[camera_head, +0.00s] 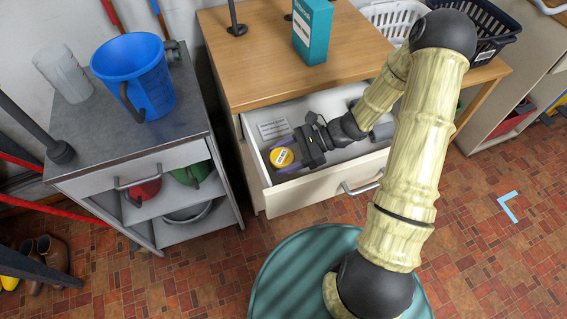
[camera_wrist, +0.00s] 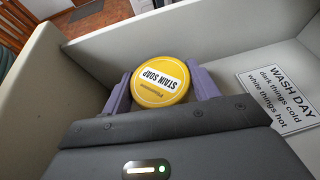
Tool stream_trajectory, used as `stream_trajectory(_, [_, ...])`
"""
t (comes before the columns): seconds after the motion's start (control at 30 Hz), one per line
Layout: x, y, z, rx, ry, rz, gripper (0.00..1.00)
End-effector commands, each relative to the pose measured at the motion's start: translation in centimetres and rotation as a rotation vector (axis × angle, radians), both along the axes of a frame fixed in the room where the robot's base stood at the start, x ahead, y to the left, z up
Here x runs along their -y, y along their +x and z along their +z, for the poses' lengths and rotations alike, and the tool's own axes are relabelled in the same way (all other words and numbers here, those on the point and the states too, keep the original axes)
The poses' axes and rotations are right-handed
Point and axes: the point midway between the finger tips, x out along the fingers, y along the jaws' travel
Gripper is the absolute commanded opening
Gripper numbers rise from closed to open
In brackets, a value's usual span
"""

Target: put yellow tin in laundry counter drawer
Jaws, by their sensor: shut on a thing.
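The yellow tin (camera_head: 281,157) is round, with a white label reading "STAIN SOAP" in the wrist view (camera_wrist: 160,81). My gripper (camera_head: 284,160) is shut on it, with one purple finger on each side of the tin in the wrist view (camera_wrist: 161,90). The laundry counter drawer (camera_head: 318,187) is pulled open below the wooden counter top. The tin and gripper are inside the drawer, near its left end. Whether the tin touches the drawer floor cannot be told, as my gripper hides its near side.
A white "WASH DAY" card (camera_wrist: 280,98) lies in the drawer. A teal box (camera_head: 312,30) stands on the wooden counter (camera_head: 260,70). A blue jug (camera_head: 135,75) stands on the grey cabinet to the left. The drawer walls stand close around my gripper.

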Motion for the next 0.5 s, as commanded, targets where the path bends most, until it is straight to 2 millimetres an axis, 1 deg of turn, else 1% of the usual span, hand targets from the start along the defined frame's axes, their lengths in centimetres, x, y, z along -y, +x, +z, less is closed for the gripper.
stream_trajectory(0.13, [0.1, 0.0, 0.0, 0.000, 0.000, -0.001, 0.36])
stream_trajectory(0.2, [0.1, 0.0, -0.2, -0.001, 0.000, -0.001, 0.36])
stream_trajectory(0.27, [0.0, 0.0, -0.8, -0.002, 0.001, -0.001, 0.36])
stream_trajectory(0.4, [0.0, -0.1, -2.9, -0.003, 0.001, 0.000, 0.36])
stream_trajectory(0.5, [0.0, 0.0, -3.7, -0.001, 0.001, 0.001, 0.36])
